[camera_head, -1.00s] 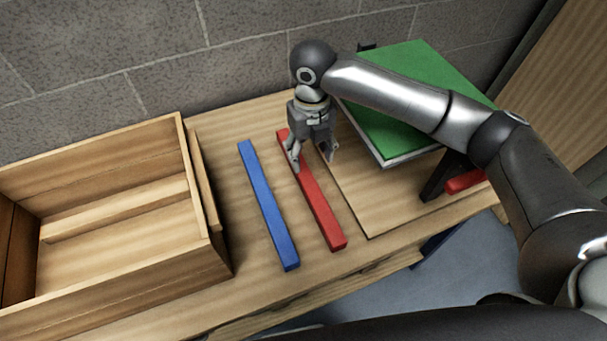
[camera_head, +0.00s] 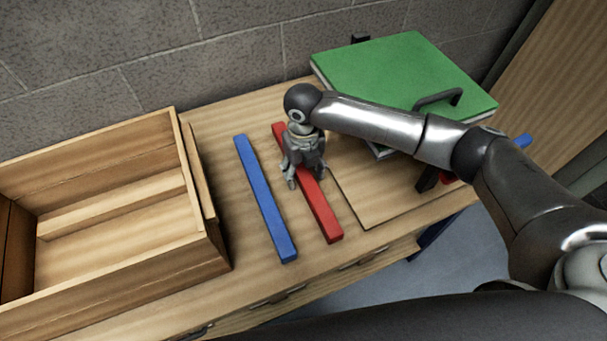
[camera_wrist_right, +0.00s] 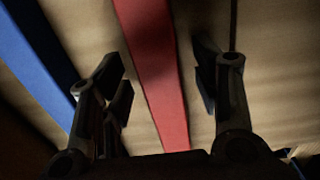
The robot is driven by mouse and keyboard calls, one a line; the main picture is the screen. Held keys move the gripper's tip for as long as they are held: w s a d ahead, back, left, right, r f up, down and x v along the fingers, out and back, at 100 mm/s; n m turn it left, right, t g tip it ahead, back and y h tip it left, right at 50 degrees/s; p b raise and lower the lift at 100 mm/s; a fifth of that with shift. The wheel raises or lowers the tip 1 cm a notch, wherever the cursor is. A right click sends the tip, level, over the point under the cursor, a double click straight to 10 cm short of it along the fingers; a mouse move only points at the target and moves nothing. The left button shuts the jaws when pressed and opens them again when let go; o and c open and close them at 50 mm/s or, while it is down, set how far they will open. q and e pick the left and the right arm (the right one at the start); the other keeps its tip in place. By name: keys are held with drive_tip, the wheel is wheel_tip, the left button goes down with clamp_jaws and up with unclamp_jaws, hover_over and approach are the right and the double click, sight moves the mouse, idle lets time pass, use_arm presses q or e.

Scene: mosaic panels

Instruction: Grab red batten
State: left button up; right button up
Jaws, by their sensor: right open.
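The red batten (camera_head: 322,214) lies flat on the wooden table, to the right of the blue batten. My right gripper (camera_head: 306,181) is over the middle of the red batten, pointing down, and hides part of it. In the right wrist view the red batten (camera_wrist_right: 152,62) runs between the two open fingers of my right gripper (camera_wrist_right: 162,90), with a gap on each side. I cannot tell how far above the table the fingertips are. My left gripper is not in view.
The blue batten (camera_head: 265,200) lies to the left, near the right fingers. An open wooden box (camera_head: 110,275) stands at the left. A green panel with a dark handle (camera_head: 385,70) is at the back right. A grey block wall (camera_head: 240,50) bounds the back.

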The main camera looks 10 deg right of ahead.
drive_tip(key=c, duration=1.3)
drive_tip(key=shift+o, duration=0.2)
drive_tip(key=shift+r, duration=0.1)
